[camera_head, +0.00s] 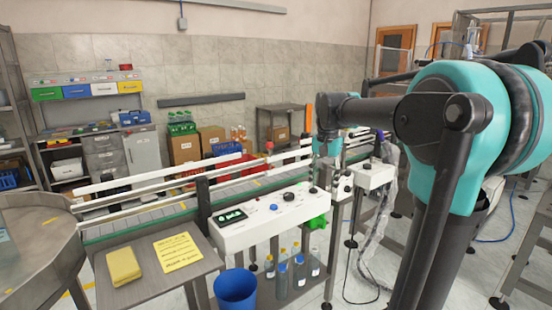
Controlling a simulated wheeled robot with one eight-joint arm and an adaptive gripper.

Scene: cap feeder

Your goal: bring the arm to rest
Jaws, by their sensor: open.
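My arm enters from the right, with a large teal joint (448,95) and dark grey links. It reaches left across the picture at about the height of the conveyor's far end. My gripper (321,180) hangs at the end of the arm, above the white control box and in front of the conveyor. It looks small and dark here and its fingers are hard to make out. It is open, and I see nothing held in it.
A conveyor (150,212) with white rails runs across the middle. A white control box (270,219) is on its front. A side table with a yellow pad (124,266), a blue bin (236,290) and several bottles (299,271) are below. A round steel table (38,232) stands left.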

